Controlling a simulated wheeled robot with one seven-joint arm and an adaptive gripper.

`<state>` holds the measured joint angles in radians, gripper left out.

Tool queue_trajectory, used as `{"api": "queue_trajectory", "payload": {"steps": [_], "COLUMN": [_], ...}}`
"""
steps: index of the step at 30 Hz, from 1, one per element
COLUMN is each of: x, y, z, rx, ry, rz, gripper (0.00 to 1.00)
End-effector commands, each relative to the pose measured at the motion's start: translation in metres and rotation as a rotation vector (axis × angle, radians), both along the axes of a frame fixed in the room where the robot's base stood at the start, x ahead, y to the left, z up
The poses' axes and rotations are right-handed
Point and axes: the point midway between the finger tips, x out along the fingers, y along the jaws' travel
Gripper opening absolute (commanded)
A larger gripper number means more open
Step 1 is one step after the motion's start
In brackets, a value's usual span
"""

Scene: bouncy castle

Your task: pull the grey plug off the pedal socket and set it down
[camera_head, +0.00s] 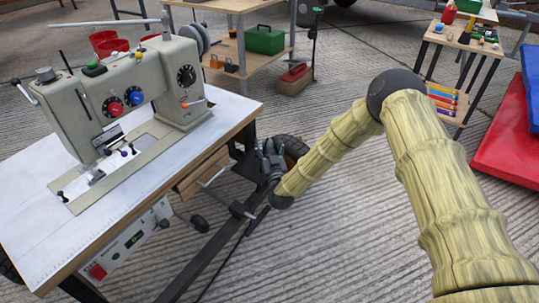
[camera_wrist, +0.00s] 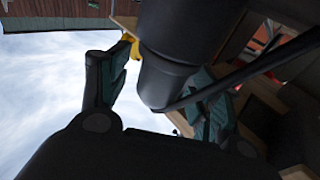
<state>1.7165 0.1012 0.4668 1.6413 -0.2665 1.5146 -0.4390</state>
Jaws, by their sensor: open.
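My gripper (camera_head: 270,160) is low beside the right end of the sewing table, near a dark wheel. In the wrist view the gripper (camera_wrist: 160,82) is open, with one finger on each side of a thick dark grey cylinder (camera_wrist: 163,75). The cylinder may be the grey plug, but I cannot tell for sure. A gap shows between it and the left finger; contact on the right side is unclear. A black cable (camera_wrist: 245,75) runs past its lower end to the upper right. I cannot make out the pedal socket in either view.
A sewing machine (camera_head: 125,90) stands on the white-topped table (camera_head: 40,205), with a control box (camera_head: 128,240) below. A dark frame bar (camera_head: 215,245) runs under it. Behind are a shelf with a green toolbox (camera_head: 265,40) and red mats (camera_head: 505,150). Concrete floor at front right is clear.

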Motion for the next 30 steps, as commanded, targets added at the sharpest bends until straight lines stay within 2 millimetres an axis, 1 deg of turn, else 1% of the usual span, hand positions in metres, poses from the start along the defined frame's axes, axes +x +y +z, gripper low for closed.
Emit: {"api": "queue_trajectory", "payload": {"steps": [3, 10, 11, 12, 14, 15, 19, 30], "x": [0.0030, 0.0033, 0.0033, 0.0033, 0.0032, 0.0032, 0.0032, 0.0032], "y": [0.0005, 0.0005, 0.0005, 0.0005, 0.0005, 0.0005, 0.0005, 0.0006], "z": [0.0004, 0.0008, 0.0008, 0.0008, 0.0008, 0.0008, 0.0008, 0.0058], "rx": [0.000, 0.000, 0.000, 0.000, 0.000, 0.000, 0.000, 0.000], "ry": [0.000, 0.001, 0.001, 0.001, 0.001, 0.001, 0.001, 0.000], "rz": [0.000, 0.000, 0.000, 0.000, 0.000, 0.000, 0.000, 0.001], "gripper": [0.64, 0.64, 0.60, 0.53, 0.42, 0.35, 0.11, 0.10]}}
